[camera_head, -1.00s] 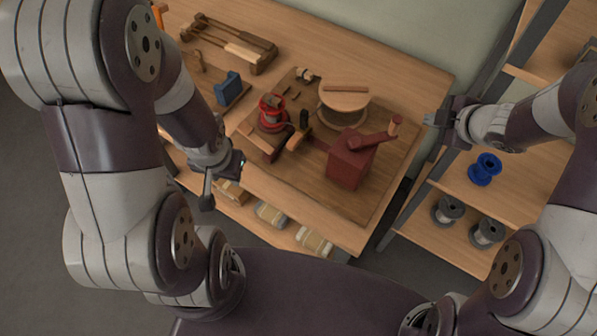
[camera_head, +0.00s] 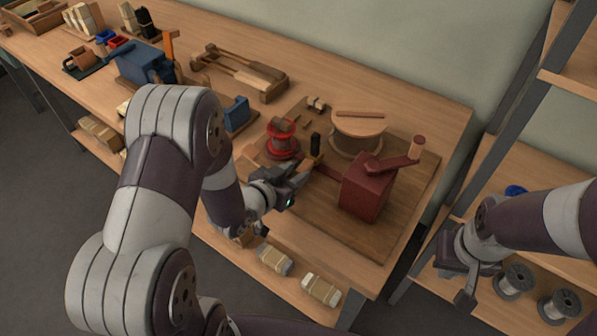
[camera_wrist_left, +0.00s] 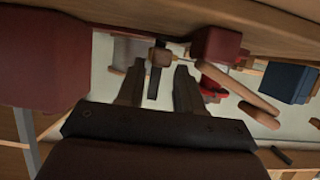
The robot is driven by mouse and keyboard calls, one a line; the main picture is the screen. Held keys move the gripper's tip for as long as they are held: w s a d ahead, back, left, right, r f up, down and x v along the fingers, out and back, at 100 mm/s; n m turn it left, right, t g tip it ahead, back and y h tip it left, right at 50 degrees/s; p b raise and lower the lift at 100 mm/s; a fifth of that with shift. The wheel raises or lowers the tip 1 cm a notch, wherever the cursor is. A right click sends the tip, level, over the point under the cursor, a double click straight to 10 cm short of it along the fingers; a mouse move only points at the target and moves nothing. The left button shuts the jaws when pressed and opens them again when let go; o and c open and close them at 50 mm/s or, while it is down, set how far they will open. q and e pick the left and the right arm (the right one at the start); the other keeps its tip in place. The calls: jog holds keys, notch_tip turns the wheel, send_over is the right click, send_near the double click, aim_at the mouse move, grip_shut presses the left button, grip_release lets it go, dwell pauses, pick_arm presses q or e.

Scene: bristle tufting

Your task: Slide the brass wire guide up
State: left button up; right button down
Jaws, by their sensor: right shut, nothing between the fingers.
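The winding rig is on the bench, with a dark red crank box (camera_head: 365,190), a red spool (camera_head: 283,140) and a small dark upright (camera_head: 315,143) between them. A small brownish block, probably the brass wire guide (camera_wrist_left: 160,57), sits on a dark post in the left wrist view, which looks upside down. My left gripper (camera_head: 300,178) is beside the dark upright, in front of the spool. In the left wrist view its two fingers (camera_wrist_left: 157,88) are apart, with the post seen in the gap. I cannot tell contact. My right gripper (camera_head: 463,298) is shut and empty by the shelf.
A round wooden-topped drum (camera_head: 358,128) stands behind the crank box. A wooden rack (camera_head: 240,72) and a blue clamp-like block (camera_head: 236,113) are further left. A shelf with grey wire spools (camera_head: 515,280) stands at the right.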

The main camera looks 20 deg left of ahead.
aim_at(299, 172)
pick_arm(q)
jog(key=shift+x, duration=1.25)
grip_shut()
notch_tip(299, 172, up, 4)
jog(key=p, duration=0.3)
jog(key=shift+f, duration=0.25)
grip_release()
